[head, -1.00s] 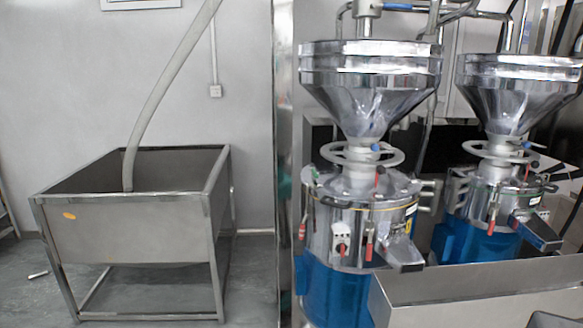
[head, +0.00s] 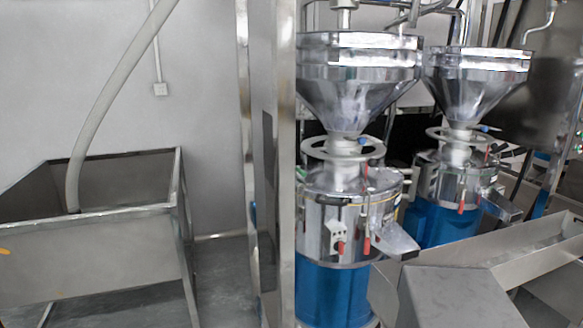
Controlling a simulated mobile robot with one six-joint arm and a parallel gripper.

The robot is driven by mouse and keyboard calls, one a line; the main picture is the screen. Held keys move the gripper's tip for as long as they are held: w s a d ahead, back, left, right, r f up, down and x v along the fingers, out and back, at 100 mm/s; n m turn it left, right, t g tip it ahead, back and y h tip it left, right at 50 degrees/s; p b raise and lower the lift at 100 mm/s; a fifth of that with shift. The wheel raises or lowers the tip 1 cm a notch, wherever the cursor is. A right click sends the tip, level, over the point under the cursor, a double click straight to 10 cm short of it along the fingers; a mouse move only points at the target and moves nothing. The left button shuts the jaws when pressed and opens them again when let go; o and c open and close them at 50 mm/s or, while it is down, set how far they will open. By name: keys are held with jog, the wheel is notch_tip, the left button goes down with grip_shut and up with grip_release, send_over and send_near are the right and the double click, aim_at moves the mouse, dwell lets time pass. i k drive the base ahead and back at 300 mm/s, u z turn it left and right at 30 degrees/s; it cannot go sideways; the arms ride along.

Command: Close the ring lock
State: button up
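Two bean grinders stand at the right, each with a steel hopper, a steel drum and a blue base. The nearer grinder (head: 335,215) has a pale ring (head: 315,150) around the neck below its hopper (head: 345,85). Red-handled levers (head: 366,243) hang on its drum's side. The farther grinder (head: 440,215) has a similar ring (head: 436,133) and red levers. I cannot tell which part is the ring lock, or whether it is open or closed. My gripper is not in view.
A steel post and panel (head: 282,190) stand just left of the nearer grinder and partly hide it. A steel chute (head: 465,295) and trough (head: 530,245) fill the lower right. A steel tank (head: 95,255) with a hose stands at the left. Bare floor shows between tank and panel.

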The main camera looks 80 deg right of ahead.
aim_at(298, 169)
jog(key=z, duration=0.15)
jog(key=i, duration=0.85)
jog(key=z, duration=0.95)
jog(key=i, duration=0.85)
jog(key=z, duration=0.5)
